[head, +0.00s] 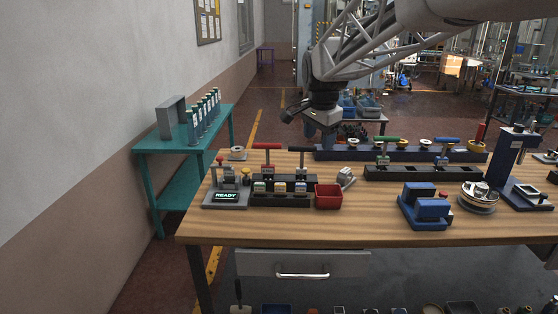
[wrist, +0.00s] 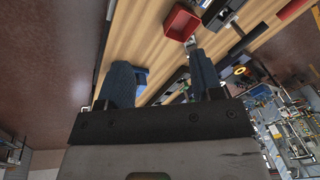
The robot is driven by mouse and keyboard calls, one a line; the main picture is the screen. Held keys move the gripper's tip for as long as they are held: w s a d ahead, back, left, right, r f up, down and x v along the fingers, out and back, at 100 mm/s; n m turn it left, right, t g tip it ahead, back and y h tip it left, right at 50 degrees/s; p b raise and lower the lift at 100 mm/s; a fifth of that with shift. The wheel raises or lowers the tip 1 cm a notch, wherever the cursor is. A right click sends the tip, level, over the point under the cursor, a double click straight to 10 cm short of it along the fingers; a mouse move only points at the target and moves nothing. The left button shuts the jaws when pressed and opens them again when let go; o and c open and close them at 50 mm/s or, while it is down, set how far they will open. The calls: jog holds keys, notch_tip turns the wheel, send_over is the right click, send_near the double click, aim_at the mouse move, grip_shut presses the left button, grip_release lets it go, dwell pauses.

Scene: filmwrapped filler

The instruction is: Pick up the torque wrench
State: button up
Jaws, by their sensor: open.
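I cannot tell for certain which tool is the torque wrench. A green-handled tool (head: 387,139) and a blue-handled tool (head: 446,141) stand in a longer black rack to the right. My gripper (head: 325,128) hangs above the back of the bench, apart from the tools. In the wrist view its two dark fingers (wrist: 162,80) are spread with nothing between them.
A red bin (head: 328,197) sits beside the left rack; it also shows in the wrist view (wrist: 181,22). A READY display (head: 226,196), a blue block fixture (head: 424,207) and a round metal part (head: 478,197) stand on the bench (head: 330,232). The front strip is clear.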

jog(key=w+a+f+m, duration=0.1)
jog(key=w+a+m, duration=0.1)
jog(key=w+a, duration=0.35)
jog(key=w+a+f+m, duration=0.2)
jog(key=w, duration=0.7)
jog(key=m, duration=0.4)
send_over(266, 146)
jog(key=s+x, duration=0.1)
jog(key=x, duration=0.5)
jog(key=shift+s+a, duration=0.15)
jog(key=shift+s, duration=0.05)
jog(key=shift+x, duration=1.25)
jog(key=shift+f, duration=0.1)
jog(key=shift+x, duration=2.55)
jog(key=shift+c, duration=0.2)
